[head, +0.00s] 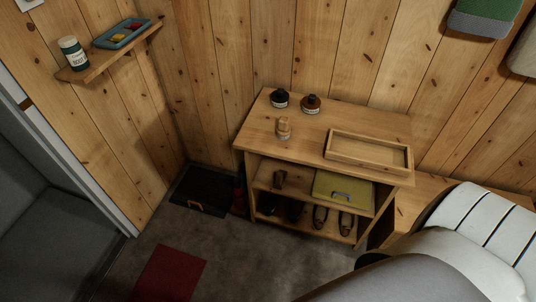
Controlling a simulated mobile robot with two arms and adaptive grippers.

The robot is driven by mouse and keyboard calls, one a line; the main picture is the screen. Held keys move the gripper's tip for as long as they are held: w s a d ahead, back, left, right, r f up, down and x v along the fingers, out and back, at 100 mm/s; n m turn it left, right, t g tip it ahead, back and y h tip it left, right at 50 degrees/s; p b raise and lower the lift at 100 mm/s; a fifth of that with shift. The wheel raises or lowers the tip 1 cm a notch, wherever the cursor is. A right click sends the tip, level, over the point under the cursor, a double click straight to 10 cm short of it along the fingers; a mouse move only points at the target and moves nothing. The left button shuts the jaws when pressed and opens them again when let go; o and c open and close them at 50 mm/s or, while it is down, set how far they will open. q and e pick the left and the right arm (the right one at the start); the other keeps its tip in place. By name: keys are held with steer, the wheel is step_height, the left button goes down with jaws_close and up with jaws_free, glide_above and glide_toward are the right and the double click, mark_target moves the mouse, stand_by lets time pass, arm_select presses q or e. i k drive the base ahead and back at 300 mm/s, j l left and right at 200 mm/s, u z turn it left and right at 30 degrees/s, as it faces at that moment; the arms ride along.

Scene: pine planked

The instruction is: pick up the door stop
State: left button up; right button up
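No thing is clearly recognisable as the door stop. A small light wooden piece (284,127) stands on top of the wooden cabinet (250,128), towards its front left; its exact shape is too small to tell. A small dark brown object (279,179) sits on the cabinet's upper inner shelf, at the left; it is in shade and I cannot tell what it is. Neither of my grippers is in view.
A yellow-green case (342,191) and shoes (320,216) are inside. A wall shelf (111,61) holds a can and a blue tray. A red mat (170,274) lies on the floor.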

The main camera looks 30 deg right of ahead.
mark_target(280, 176)
steer(key=i+j, duration=0.1)
steer(key=i, duration=0.4)
steer(key=i+j+z, duration=0.1)
steer(key=i, duration=0.4)
